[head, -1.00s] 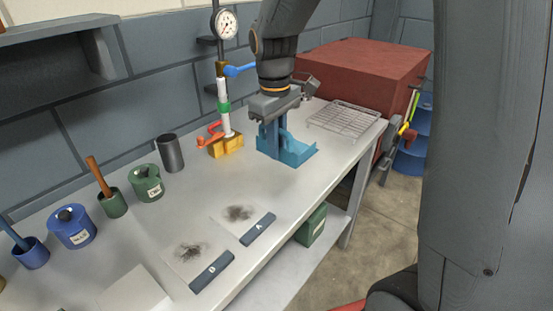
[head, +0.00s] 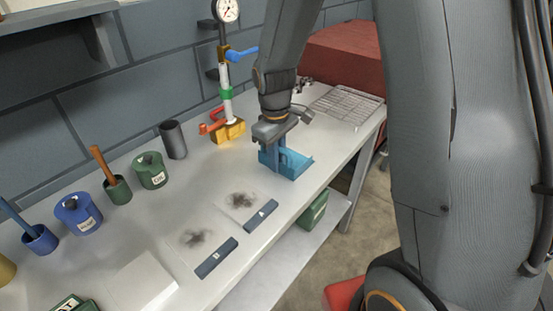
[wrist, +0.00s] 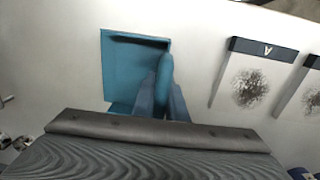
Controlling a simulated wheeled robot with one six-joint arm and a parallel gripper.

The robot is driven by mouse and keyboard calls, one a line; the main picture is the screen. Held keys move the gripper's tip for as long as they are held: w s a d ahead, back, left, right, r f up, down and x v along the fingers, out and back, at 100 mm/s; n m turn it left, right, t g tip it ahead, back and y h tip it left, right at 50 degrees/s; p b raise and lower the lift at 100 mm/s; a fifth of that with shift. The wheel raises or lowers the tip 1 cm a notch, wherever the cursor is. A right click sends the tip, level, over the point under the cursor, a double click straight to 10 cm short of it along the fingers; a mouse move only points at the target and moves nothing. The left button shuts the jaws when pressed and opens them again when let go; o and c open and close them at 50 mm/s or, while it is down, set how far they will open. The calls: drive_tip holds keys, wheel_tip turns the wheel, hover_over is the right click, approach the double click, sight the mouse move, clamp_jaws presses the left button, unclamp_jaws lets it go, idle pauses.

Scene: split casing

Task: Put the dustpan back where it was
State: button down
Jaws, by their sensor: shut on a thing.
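The blue dustpan (head: 296,164) is at the right part of the bench top, in front of the pressure gauge stand. My gripper (head: 272,143) is above it, pointing down, shut on its upright handle. In the wrist view the dustpan (wrist: 118,75) lies beyond my gripper (wrist: 165,95), whose fingers are around the blue handle. The pan looks level and at or very near the bench surface; I cannot tell whether it touches.
Pads A (head: 242,200) and B (head: 197,238), with dark dust piles, lie left of the dustpan. A wire rack (head: 345,105) lies behind right. The gauge stand (head: 228,130) is behind left. Pots and a dark cylinder (head: 173,140) line the wall side.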

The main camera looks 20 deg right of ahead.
drive_tip(key=c, duration=1.8)
unclamp_jaws()
drive_tip(key=shift+o, duration=0.2)
drive_tip(key=shift+r, duration=0.1)
drive_tip(key=r+b, duration=0.1)
drive_tip(key=r, duration=0.4)
drive_tip(key=r+b, duration=0.1)
drive_tip(key=r, duration=0.4)
drive_tip(key=shift+s+a+r, duration=0.2)
drive_tip(key=shift+s+r, duration=0.1)
drive_tip(key=shift+r, duration=0.45)
drive_tip(key=s+d+f+m, duration=0.4)
drive_tip(key=s+f+m, duration=0.3)
drive_tip(key=s, duration=0.6)
drive_tip(key=shift+s+f+t, duration=0.3)
drive_tip(key=shift+s+f, duration=0.05)
drive_tip(key=shift+f, duration=0.45)
